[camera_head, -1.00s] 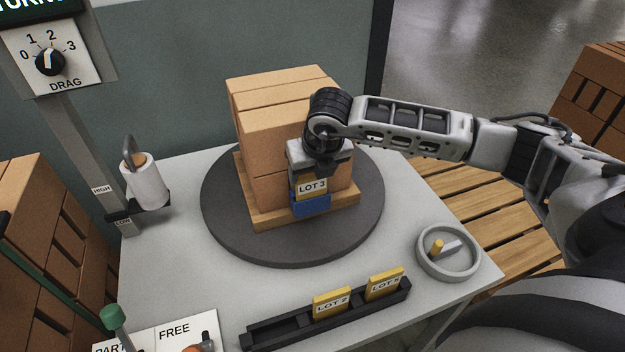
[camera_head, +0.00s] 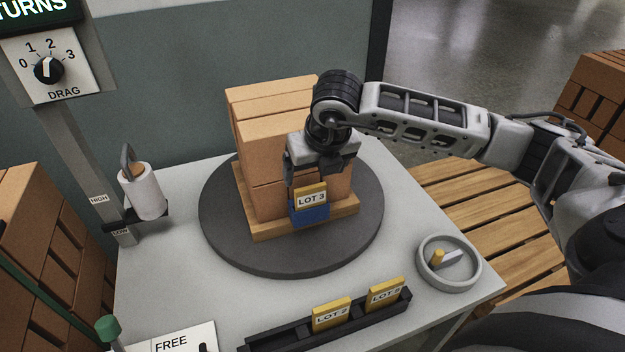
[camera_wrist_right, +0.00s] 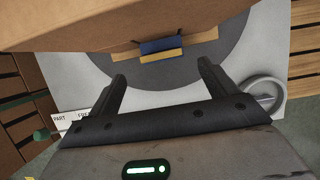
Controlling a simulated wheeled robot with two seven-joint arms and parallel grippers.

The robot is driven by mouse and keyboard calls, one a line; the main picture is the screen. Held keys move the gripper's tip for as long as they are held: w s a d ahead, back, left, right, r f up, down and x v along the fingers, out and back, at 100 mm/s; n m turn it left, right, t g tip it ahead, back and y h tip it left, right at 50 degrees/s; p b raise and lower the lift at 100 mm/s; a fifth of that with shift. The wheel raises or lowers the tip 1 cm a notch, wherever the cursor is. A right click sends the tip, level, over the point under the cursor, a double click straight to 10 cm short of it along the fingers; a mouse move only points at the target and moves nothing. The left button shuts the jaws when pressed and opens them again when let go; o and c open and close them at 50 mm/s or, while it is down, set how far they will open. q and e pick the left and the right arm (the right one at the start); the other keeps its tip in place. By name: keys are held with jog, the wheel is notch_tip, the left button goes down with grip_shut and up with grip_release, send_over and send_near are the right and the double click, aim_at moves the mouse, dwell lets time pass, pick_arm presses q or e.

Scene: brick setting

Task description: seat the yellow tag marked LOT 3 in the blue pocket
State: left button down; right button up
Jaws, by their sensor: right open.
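In the right wrist view the blue pocket (camera_wrist_right: 162,46) and a yellow strip of the tag (camera_wrist_right: 161,56) show beyond the fingers. My right gripper (camera_head: 315,177) is just above the tag, open, with nothing between its fingers (camera_wrist_right: 162,73) in the wrist view. How deep the tag sits is hidden by the pocket's front. My left gripper is out of view.
The box (camera_head: 262,140) rests on a wooden board on a dark turntable (camera_head: 225,230). A black rack (camera_head: 290,333) at the front holds tags LOT 2 (camera_head: 331,315) and LOT 5 (camera_head: 386,294). A round grey dish (camera_head: 449,263) is at right.

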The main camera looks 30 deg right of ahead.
jog(key=v, duration=0.6)
jog(key=shift+s, duration=0.2)
